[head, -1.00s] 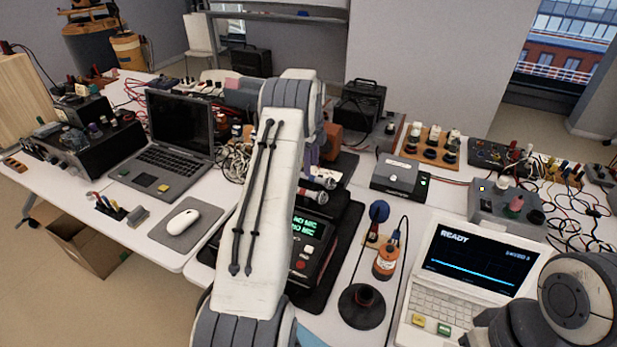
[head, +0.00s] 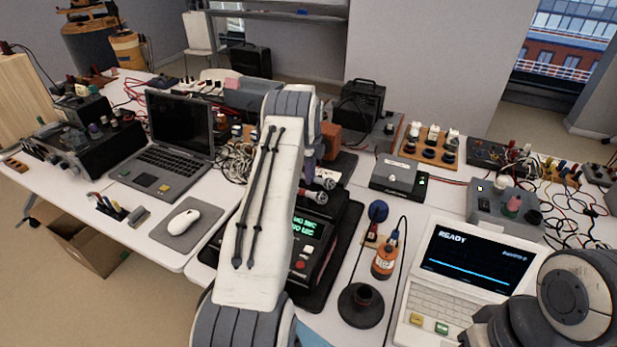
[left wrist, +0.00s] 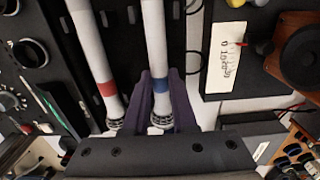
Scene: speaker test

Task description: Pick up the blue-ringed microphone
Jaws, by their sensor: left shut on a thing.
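The blue-ringed microphone (left wrist: 154,40) has a white handle, a blue band and a dark mesh head in the left wrist view. My left gripper (left wrist: 161,78) has its purple fingers on both sides of it at the blue band and is shut on it. The red-ringed microphone (left wrist: 88,40) lies alongside to the left, outside the fingers. In the head view two microphone heads show beside the black device (head: 310,240), and my left forearm hides most of the gripper and handles. I cannot tell whether the held microphone is clear of its support. My right gripper is out of view.
A laptop (head: 170,150) and mouse (head: 183,220) are at left. A white computer (head: 470,270) reading READY, an orange canister (head: 384,262) and a black round stand (head: 362,303) are at right. A grey box (head: 400,177) and loose cables lie behind.

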